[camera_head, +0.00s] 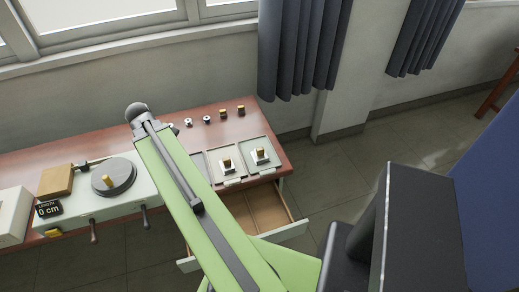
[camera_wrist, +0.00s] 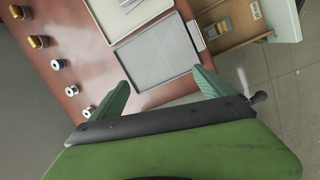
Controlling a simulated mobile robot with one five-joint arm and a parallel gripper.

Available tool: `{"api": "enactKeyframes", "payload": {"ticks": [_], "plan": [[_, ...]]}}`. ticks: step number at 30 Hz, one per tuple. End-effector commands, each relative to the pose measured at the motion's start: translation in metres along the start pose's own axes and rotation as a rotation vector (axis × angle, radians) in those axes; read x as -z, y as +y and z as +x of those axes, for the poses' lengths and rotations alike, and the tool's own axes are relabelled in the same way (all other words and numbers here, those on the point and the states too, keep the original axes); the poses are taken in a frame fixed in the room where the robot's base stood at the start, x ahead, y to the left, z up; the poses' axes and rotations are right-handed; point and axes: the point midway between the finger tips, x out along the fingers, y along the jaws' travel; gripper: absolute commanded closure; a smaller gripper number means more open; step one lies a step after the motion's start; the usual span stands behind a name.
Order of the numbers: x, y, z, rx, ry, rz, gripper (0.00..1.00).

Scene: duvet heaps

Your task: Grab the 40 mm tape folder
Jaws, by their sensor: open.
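Two small brass-coloured blocks, possibly tape folders, stand on the back of the red-brown bench; in the head view one block (camera_head: 223,113) is beside the other (camera_head: 241,109). They also show at the upper left of the wrist view, as a nearer block (camera_wrist: 38,42) and a farther block (camera_wrist: 17,11). Two more brass-topped pieces, a left piece (camera_head: 227,164) and a right piece (camera_head: 260,155), sit in trays.
A drawer (camera_head: 266,212) stands pulled out at the bench front; a small grey-and-tan piece (camera_wrist: 217,27) lies in it. Several black-and-white spools (camera_wrist: 71,90) line the bench back. A round dark plate (camera_head: 114,180) and a length display (camera_head: 48,209) are at left.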

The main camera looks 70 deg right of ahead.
Motion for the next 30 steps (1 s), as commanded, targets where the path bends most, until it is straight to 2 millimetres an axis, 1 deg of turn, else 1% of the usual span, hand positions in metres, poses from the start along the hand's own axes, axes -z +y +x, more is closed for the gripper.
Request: {"api": "enactKeyframes", "payload": {"ticks": [1, 2, 3, 6, 9, 12, 16, 19, 23, 30], "plan": [[-0.053, 0.028, -0.002, 0.001, -0.039, -0.039, 0.09], [-0.08, 0.04, 0.001, 0.003, -0.061, -0.075, 0.09], [-0.115, 0.052, 0.003, 0.009, -0.089, -0.121, 0.09], [-0.188, 0.07, 0.008, 0.033, -0.146, -0.216, 0.09], [-0.235, 0.077, 0.011, 0.057, -0.179, -0.278, 0.09], [-0.255, 0.079, 0.013, 0.07, -0.194, -0.312, 0.09], [-0.259, 0.079, 0.016, 0.072, -0.196, -0.321, 0.09], [-0.259, 0.078, 0.024, 0.072, -0.196, -0.32, 0.09], [-0.262, 0.077, 0.047, 0.072, -0.196, -0.319, 0.09], [-0.272, 0.074, 0.101, 0.071, -0.196, -0.318, 0.09]]}}
